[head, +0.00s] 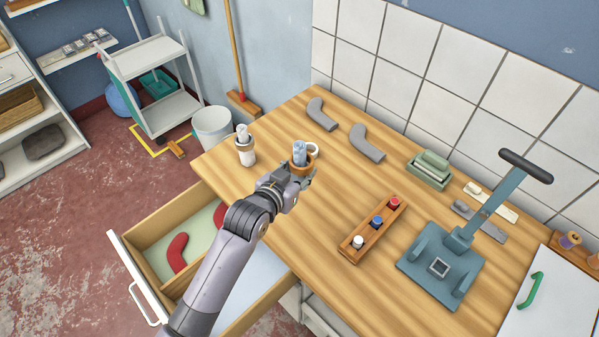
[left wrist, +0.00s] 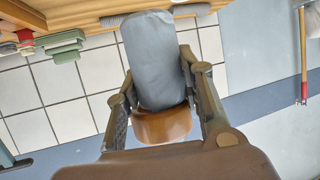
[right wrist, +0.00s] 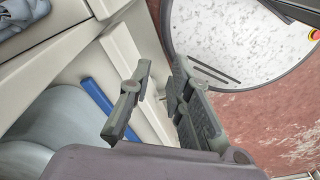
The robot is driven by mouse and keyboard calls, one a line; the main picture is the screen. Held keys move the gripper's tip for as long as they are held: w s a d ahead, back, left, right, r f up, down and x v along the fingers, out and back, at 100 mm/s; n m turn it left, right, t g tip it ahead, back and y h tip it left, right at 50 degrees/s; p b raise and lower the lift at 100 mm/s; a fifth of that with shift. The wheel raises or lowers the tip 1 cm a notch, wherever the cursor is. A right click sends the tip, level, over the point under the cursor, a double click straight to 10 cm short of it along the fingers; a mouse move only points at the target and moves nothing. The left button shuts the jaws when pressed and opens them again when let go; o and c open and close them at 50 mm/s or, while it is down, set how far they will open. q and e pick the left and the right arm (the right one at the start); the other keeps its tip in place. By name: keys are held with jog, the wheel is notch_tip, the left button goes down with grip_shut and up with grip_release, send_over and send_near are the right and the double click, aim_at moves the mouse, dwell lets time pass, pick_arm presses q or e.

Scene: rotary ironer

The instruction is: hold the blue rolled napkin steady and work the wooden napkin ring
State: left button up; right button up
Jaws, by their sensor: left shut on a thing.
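The blue rolled napkin (head: 299,150) is at the back left of the wooden worktop. The brown wooden napkin ring (head: 303,168) sits around its lower part in the head view. My left gripper (head: 300,180) is shut on the napkin. In the left wrist view, the left fingers (left wrist: 160,85) press on both sides of the blue napkin (left wrist: 152,50), and the ring (left wrist: 162,126) lies between them, closer to the palm. My right gripper (right wrist: 155,105) is open and empty in the right wrist view, away from the napkin; the head view does not show it.
A white rolled napkin (head: 243,134) stands to the left. A wooden button block (head: 372,228), a blue-grey lever press (head: 445,262) and two grey curved pieces (head: 367,143) share the worktop. An open drawer (head: 150,236) juts out below. A red button (right wrist: 314,34) shows near the right gripper.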

pick_arm(q)
jog(key=shift+f, duration=0.1)
notch_tip(320, 180, down, 7)
jog(key=shift+r, duration=0.1)
dwell(0.4)
jog(key=shift+f, duration=1.3)
jog(key=shift+f, duration=0.2)
jog(key=o, duration=0.9)
jog(key=shift+r+p, duration=0.3)
jog(key=shift+p, duration=0.15)
jog(key=shift+c, duration=0.2)
